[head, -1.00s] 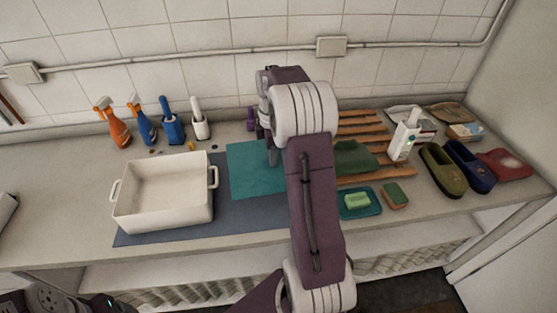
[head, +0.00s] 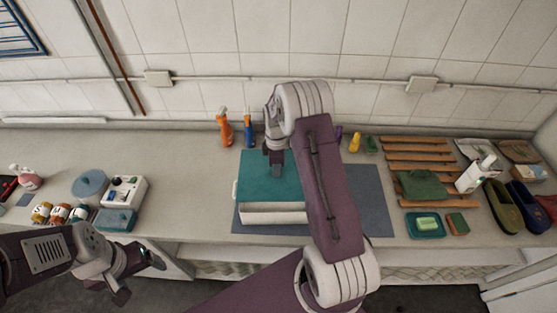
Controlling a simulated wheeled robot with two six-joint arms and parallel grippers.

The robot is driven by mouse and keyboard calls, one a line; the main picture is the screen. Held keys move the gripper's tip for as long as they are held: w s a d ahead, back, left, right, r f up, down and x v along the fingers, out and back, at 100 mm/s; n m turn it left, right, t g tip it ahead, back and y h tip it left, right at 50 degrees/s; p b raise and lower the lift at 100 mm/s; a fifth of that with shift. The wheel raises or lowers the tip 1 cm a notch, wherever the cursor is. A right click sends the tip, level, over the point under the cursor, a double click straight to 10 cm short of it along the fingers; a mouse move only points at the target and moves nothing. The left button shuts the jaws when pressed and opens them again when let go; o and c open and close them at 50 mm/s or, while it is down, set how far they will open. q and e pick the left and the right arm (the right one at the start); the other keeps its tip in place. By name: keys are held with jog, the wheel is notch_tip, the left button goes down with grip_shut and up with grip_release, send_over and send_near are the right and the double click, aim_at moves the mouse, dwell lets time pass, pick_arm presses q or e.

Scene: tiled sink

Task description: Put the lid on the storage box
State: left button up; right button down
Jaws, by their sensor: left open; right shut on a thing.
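The white storage box (head: 285,218) stands on the blue-grey mat (head: 365,195), with its front part showing. The flat teal lid (head: 252,180) covers most of its top and reaches past its back edge; I cannot tell whether it touches the rim. My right gripper (head: 276,162) points down at the lid and is shut on it; its arm hides the right side of lid and box. My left gripper (head: 138,275) is open and empty, low at the left, in front of the counter edge and well apart from the box.
Spray bottles (head: 225,128) stand behind the lid. A wooden rack (head: 415,155) with a green cloth (head: 420,187), a soap dish (head: 425,224) and shoes are at the right. Jars (head: 60,213) and a white appliance (head: 122,192) are at the left. Counter between appliance and box is free.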

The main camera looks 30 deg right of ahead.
aim_at(275, 179)
jog(key=shift+w+a+f+b, duration=0.3)
jog(key=shift+a+f+b, duration=0.05)
jog(key=shift+f, duration=0.05)
jog(key=shift+w+a+f, duration=0.1)
jog(key=shift+a+f, duration=0.05)
jog(key=shift+f, duration=0.1)
jog(key=shift+f+b, duration=0.4)
jog(key=shift+b, duration=0.15)
notch_tip(275, 179, down, 5)
jog(key=b, duration=0.3)
jog(key=shift+b, duration=0.35)
pick_arm(q)
jog(key=f, duration=0.5)
jog(key=shift+w+a+f, duration=0.25)
jog(key=shift+a+f, duration=0.05)
jog(key=shift+a, duration=0.1)
jog(key=shift+s+d, duration=0.1)
jog(key=shift+d, duration=0.05)
pick_arm(e)
jog(key=shift+s+d, duration=0.2)
jog(key=shift+d, duration=0.05)
jog(key=shift+w+a, duration=0.1)
